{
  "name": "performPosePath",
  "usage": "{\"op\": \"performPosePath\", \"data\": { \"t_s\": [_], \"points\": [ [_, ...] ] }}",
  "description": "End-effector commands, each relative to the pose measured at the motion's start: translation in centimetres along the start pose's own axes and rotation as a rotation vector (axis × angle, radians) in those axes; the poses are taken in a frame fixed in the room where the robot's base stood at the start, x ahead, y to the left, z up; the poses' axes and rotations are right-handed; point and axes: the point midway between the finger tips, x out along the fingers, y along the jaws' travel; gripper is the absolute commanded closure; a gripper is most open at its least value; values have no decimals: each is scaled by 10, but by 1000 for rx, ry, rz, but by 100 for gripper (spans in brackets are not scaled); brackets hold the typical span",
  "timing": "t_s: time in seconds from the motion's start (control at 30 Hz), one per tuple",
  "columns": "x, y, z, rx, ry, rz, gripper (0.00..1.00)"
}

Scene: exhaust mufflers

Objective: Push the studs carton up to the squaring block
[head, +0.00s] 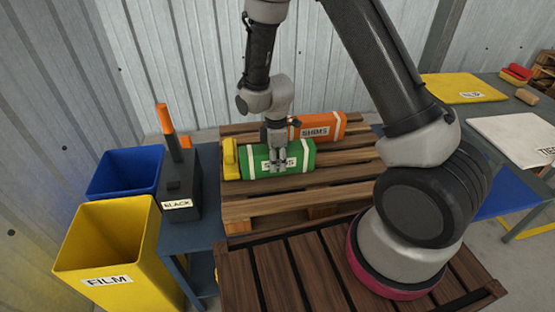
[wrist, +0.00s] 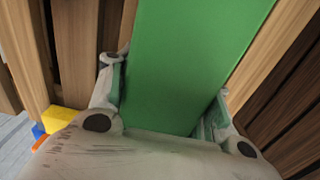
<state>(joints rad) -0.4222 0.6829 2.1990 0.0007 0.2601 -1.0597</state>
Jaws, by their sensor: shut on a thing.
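The green carton (head: 297,155) lies on the wooden pallet, its label partly hidden by my gripper; the letters I can read fit "STUDS". A yellow block (head: 230,158), which I take for the squaring block, stands at its left end. They look very close, but I cannot tell whether they touch. My gripper (head: 277,165) points down over the carton and is shut on it. In the wrist view the green carton (wrist: 190,60) fills the space between my two fingers (wrist: 165,110), one along each side. A piece of the yellow block (wrist: 58,118) shows at lower left.
An orange SHIMS carton (head: 325,124) lies just behind the green one on the pallet (head: 265,208). At left are a blue bin (head: 123,172), a yellow FILM bin (head: 105,240) and a dark BLACK holder (head: 182,188). The pallet's front slats are clear.

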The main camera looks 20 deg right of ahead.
Motion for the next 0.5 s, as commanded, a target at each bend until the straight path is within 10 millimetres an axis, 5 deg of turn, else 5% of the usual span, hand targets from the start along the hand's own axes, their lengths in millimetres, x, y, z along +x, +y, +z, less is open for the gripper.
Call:
{"op": "performPosePath", "data": {
  "t_s": [0.3,0.33,0.43,0.5],
  "points": [
    [0,0,0,0,0,0,84],
    [0,0,0,0,0,0,46],
    [0,0,0,0,0,1,28],
    [0,0,0,0,0,1,26]
  ]
}}
